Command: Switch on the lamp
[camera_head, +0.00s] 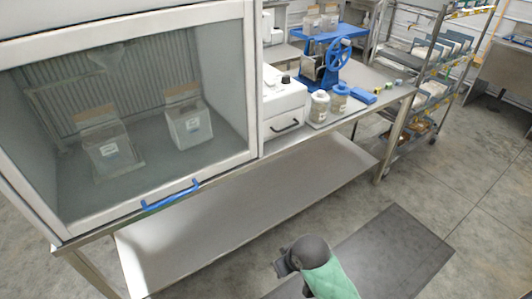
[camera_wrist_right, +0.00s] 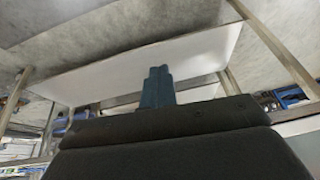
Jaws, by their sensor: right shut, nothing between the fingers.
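I cannot make out a lamp or a lamp switch in either view. A glass-fronted cabinet (camera_head: 130,120) with a blue handle (camera_head: 170,195) fills the left of the head view, its front pane down. My right arm, grey and green, shows at the bottom of the head view, low in front of the bench. In the right wrist view my right gripper (camera_wrist_right: 157,86) has its blue-grey fingers together with nothing between them, apart from the bench and its lower shelf. My left gripper is in neither view.
Two bags (camera_head: 188,124) (camera_head: 112,157) stand inside the cabinet. A white machine (camera_head: 283,104), jars (camera_head: 319,105) and a blue hand-wheel device (camera_head: 328,60) stand on the bench to its right. A wheeled rack (camera_head: 432,75) is beyond. The floor at the right is clear, with a dark mat (camera_head: 395,250).

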